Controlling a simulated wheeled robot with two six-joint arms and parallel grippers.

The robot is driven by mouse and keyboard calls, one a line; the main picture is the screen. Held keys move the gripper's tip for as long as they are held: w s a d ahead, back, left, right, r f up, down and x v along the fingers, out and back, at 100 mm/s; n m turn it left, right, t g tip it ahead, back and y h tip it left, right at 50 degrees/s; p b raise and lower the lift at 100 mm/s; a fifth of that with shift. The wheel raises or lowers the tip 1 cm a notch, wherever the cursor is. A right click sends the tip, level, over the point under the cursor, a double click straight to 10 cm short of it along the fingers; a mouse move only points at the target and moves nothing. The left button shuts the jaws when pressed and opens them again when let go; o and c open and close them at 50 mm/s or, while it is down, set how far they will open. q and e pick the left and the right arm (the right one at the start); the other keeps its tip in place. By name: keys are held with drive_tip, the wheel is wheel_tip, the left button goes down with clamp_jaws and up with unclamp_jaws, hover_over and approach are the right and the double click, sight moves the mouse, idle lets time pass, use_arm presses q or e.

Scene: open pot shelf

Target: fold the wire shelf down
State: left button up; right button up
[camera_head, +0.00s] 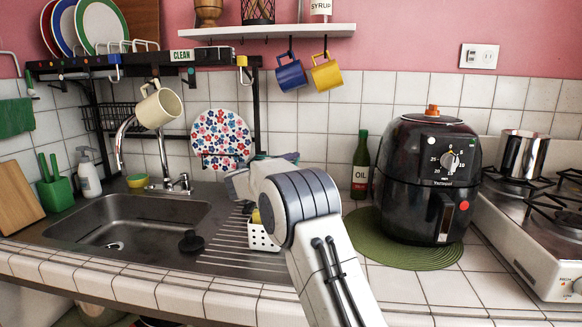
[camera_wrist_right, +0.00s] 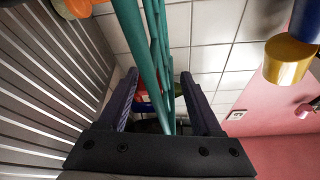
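Teal-green rods (camera_wrist_right: 150,55), which look like part of the wire shelf, run close to the camera in the right wrist view. They are seen almost edge-on and pass between the two dark fingers of my right gripper (camera_wrist_right: 160,80). The fingers are apart, with a gap visible between them; I cannot tell whether either touches the rods. In the head view my right arm hides most of the gripper and the shelf. A dark wire basket (camera_head: 110,117) hangs on the black rack behind the sink. My left gripper is not in view.
The black rack (camera_head: 140,62) holds plates and a cream mug (camera_head: 158,105). Blue (camera_head: 291,75) and yellow (camera_head: 326,72) mugs hang above. An oil bottle (camera_head: 360,165) and a black air fryer (camera_head: 428,180) stand to the right. A white perforated caddy (camera_head: 261,238) is beside my arm.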

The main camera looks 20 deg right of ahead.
drive_tip(key=shift+f, duration=0.1)
drive_tip(key=b+v, duration=0.1)
drive_tip(key=v, duration=0.9)
drive_tip(key=shift+a, duration=0.25)
drive_tip(key=shift+s, duration=0.1)
